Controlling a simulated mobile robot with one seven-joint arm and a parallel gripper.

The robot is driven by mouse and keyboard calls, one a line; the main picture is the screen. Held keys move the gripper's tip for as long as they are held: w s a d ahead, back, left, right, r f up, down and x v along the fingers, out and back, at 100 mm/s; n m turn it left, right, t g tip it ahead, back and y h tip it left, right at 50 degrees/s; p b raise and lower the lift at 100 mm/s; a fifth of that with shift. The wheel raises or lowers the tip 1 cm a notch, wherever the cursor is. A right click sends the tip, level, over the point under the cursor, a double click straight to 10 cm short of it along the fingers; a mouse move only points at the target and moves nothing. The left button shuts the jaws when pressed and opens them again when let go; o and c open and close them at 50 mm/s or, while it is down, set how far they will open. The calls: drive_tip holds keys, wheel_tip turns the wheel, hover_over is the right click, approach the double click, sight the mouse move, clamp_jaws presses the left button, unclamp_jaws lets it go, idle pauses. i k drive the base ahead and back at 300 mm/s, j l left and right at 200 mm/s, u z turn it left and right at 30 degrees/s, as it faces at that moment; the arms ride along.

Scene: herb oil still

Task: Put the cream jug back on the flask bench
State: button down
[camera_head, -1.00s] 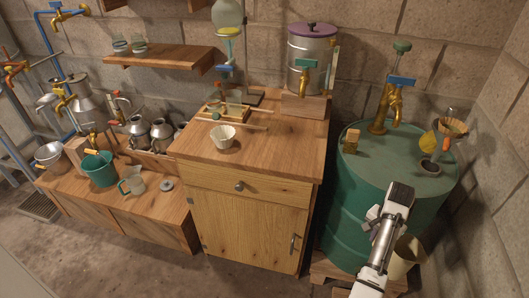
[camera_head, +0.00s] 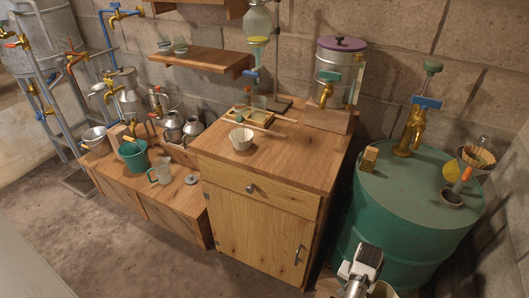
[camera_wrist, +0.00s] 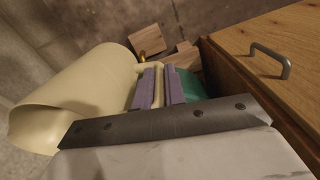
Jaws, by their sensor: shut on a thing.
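My gripper (camera_wrist: 158,88) is shut on the handle of the cream jug (camera_wrist: 75,95) in the wrist view. The jug lies across the left of that view, its wide open mouth toward the lower left. In the head view my gripper (camera_head: 364,264) is at the bottom, in front of the green drum, and the jug (camera_head: 384,291) shows only as a small piece at the lower edge. A wooden cabinet (camera_head: 270,165) with glassware on top and a low wooden bench (camera_head: 180,205) with metal cans stand to the left; which is the flask bench I cannot tell.
The green drum (camera_head: 405,215) stands right of the cabinet. Cabinet handles stick out.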

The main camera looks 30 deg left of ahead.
sight(312, 169)
drive_tip(key=i+j, duration=0.1)
drive_tip(key=j, duration=0.15)
drive_tip(key=i+j, duration=0.1)
drive_tip(key=j, duration=0.55)
drive_tip(key=k+j+z, duration=0.1)
drive_tip(key=j, duration=0.25)
drive_tip(key=k+j+z, duration=0.15)
drive_tip(key=k+j, duration=0.25)
drive_tip(key=k, duration=0.4)
drive_tip(key=j+z, duration=0.05)
drive_tip(key=j, duration=0.05)
